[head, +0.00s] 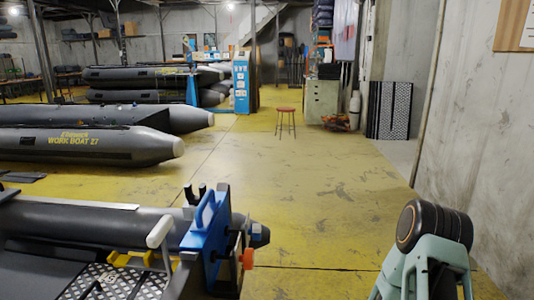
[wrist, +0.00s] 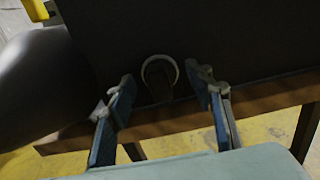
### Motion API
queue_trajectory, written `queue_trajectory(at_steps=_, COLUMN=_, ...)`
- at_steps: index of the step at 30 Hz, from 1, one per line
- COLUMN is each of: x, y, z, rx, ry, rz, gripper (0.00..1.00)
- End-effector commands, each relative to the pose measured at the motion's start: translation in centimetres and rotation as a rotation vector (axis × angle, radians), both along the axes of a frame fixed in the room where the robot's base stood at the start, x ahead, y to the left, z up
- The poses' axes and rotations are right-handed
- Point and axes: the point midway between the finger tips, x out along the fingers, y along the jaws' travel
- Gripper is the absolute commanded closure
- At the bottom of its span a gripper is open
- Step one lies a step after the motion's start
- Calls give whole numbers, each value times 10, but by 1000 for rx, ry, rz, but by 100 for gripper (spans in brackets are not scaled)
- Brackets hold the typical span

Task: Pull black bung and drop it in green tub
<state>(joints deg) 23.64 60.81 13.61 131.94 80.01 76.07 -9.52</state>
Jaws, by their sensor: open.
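In the wrist view, a dark board fills the upper part. On it is a pale grey ring (wrist: 173,62) with a dark piece inside and below it, which looks like the black bung (wrist: 160,85). My gripper (wrist: 160,82) is open, with one blue-padded finger to the left of the dark piece and one to the right. Gaps show on both sides; how far the fingertips stand from the board is hard to tell. My gripper does not show in the head view. I cannot make out a green tub in either view.
A wooden edge (wrist: 190,118) runs below the board in the wrist view. A red stool (head: 286,110) stands on clear yellow floor (head: 290,180).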

Motion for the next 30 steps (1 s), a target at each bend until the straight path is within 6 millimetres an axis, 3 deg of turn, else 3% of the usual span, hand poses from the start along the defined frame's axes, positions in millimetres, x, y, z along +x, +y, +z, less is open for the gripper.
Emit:
queue_trajectory(at_steps=6, x=0, y=0, z=0, rx=0, ry=0, rz=0, gripper=52)
queue_trajectory(at_steps=19, x=0, y=0, z=0, rx=0, ry=0, rz=0, gripper=100)
queue_trajectory(at_steps=30, x=0, y=-6, z=0, rx=0, ry=-1, rz=0, gripper=100)
